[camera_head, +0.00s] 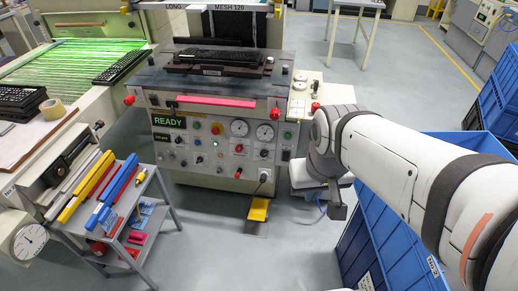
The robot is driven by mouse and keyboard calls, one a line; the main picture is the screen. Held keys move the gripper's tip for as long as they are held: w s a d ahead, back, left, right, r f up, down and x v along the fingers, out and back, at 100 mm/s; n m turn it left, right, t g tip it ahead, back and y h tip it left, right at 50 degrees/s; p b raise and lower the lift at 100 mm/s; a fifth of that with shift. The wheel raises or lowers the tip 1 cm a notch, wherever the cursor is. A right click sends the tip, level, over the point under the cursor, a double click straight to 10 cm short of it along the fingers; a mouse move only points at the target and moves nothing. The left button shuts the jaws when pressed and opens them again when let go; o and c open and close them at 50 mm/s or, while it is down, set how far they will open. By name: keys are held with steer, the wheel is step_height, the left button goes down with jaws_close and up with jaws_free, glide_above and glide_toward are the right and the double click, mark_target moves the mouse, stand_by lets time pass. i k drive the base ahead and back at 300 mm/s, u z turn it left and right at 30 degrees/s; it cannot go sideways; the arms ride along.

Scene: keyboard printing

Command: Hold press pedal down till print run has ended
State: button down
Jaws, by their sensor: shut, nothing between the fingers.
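The yellow press pedal (258,209) sits on the floor in front of the printing press (215,130), on a dark base plate. My gripper (338,212) is a small dark shape below the wrist of my white arm, to the right of the pedal in the picture. It is shut and empty, and a gap shows between it and the pedal. The press's green screen (168,122) reads "READY". A black keyboard (222,57) lies on the fixture on top of the press.
Blue crates (385,235) stand at the right under my arm. A grey tool cart (160,222) with yellow and blue squeegees stands at the left front. A green-lit conveyor (75,62) carries keyboards at the left. The floor in front of the pedal is clear.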

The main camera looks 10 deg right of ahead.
mark_target(257, 213)
steer(key=u, duration=0.3)
steer(key=i, duration=0.95)
steer(key=z, duration=0.2)
